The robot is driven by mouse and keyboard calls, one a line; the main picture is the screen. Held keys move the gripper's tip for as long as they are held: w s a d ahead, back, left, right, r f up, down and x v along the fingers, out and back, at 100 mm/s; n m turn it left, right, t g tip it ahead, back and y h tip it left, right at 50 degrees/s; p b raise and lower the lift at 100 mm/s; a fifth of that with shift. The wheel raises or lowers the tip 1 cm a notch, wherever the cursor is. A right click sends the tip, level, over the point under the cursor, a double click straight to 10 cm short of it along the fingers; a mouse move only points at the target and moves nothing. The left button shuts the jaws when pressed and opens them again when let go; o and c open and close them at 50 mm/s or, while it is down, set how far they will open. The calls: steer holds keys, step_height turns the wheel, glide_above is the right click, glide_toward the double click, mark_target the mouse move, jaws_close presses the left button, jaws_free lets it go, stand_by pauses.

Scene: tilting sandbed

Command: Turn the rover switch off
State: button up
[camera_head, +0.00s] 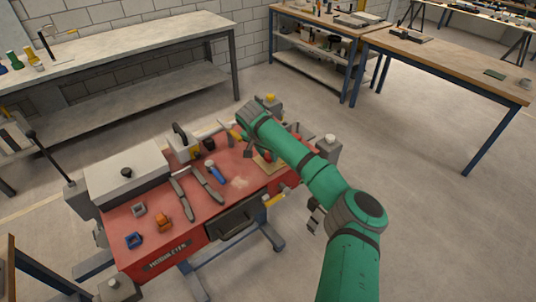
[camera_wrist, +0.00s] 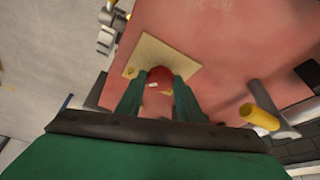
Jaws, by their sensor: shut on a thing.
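The switch shows in the wrist view as a round red knob (camera_wrist: 161,74) with a small pale mark on it. It sits on a square tan plate (camera_wrist: 147,51) on the red worktop. My gripper (camera_wrist: 160,86) has its two green fingers on either side of the knob, shut on it. The fingers hide the knob's sides. In the head view the tan plate (camera_head: 261,165) shows beside my green arm, near the right part of the red worktop (camera_head: 225,197). My arm hides most of my gripper there.
On the red worktop, pliers (camera_head: 183,195), a blue-handled tool (camera_head: 214,171), an orange piece (camera_head: 162,221) and a blue piece (camera_head: 133,240) lie left of my arm. A grey-lidded box (camera_head: 125,172) stands at the left. In the wrist view, a yellow-ended part (camera_wrist: 260,116) stands right of my fingers.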

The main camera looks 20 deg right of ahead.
steer(key=shift+f+n+y, duration=0.1)
steer(key=shift+n+y, duration=0.2)
steer(key=shift+n, duration=0.5)
steer(key=n, duration=0.2)
steer(key=n+y, duration=0.1)
steer(key=shift+s+d+t, duration=0.15)
steer(key=shift+d+t, duration=0.1)
steer(key=shift+t, duration=0.15)
steer(key=n, duration=0.2)
steer(key=n+y, duration=0.1)
steer(key=n, duration=0.1)
steer(key=shift+d+t, duration=0.2)
steer(key=shift+t, duration=0.1)
steer(key=n+y, duration=0.1)
steer(key=n, duration=0.2)
steer(key=n+y, duration=0.1)
steer(key=n, duration=0.1)
steer(key=shift+d+r+y, duration=0.2)
steer(key=shift+d+y, duration=0.05)
steer(key=shift+y, duration=0.05)
steer(key=shift+w+n+g+y, duration=0.1)
steer(key=shift+n+g+y, duration=0.2)
steer(key=shift+n, duration=0.75)
steer(key=shift+w+n+g+y, duration=0.1)
steer(key=shift+n+g+y, duration=0.2)
steer(key=shift+n, duration=0.75)
steer(key=o, duration=1.1)
steer(key=shift+c, duration=0.2)
